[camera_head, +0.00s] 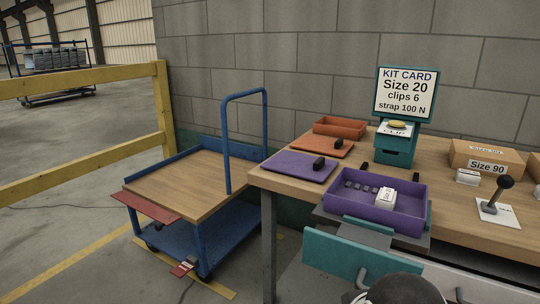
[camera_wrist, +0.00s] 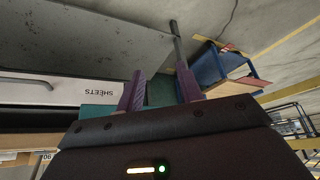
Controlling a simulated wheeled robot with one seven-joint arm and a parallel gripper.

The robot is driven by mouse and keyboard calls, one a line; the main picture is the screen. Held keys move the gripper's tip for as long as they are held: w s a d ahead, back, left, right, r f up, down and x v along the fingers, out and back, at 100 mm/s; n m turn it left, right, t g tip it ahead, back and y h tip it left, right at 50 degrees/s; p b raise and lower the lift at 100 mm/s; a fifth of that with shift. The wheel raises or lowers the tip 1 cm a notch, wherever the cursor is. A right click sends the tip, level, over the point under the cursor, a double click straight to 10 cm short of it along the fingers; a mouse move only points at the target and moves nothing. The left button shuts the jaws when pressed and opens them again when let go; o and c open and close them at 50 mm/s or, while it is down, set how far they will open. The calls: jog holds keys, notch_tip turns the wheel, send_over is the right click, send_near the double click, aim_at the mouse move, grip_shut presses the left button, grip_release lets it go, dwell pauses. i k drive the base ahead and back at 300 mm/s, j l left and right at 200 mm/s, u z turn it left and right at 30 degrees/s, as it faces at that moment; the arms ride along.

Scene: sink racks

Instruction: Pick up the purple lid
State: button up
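The purple lid (camera_head: 298,166) is a flat panel with a small black handle (camera_head: 319,163) on top. It lies on the left front part of the wooden bench, left of an open purple tray (camera_head: 362,206). My gripper (camera_wrist: 160,74) shows in the wrist view with its two purple fingers apart and nothing between them. It is well away from the lid, which is not seen in the wrist view. The gripper's fingers do not show in the head view; a dark rounded part of my arm is at the bottom edge there.
The kit card stand (camera_head: 404,95), a cardboard box (camera_head: 486,157) and a lever (camera_head: 499,194) are to the right. A blue cart (camera_head: 190,185) stands left of the bench.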

aim_at(316, 169)
jog(key=i+j, duration=0.35)
jog(key=j, duration=0.15)
jog(key=i+j, duration=0.3)
jog(key=j, duration=0.15)
jog(key=i+j, duration=0.35)
jog(key=j, duration=0.15)
jog(key=i+j, duration=0.3)
jog(key=j, duration=0.15)
jog(key=i+j+z, duration=0.1)
jog(key=i+j, duration=0.25)
jog(key=j, duration=0.15)
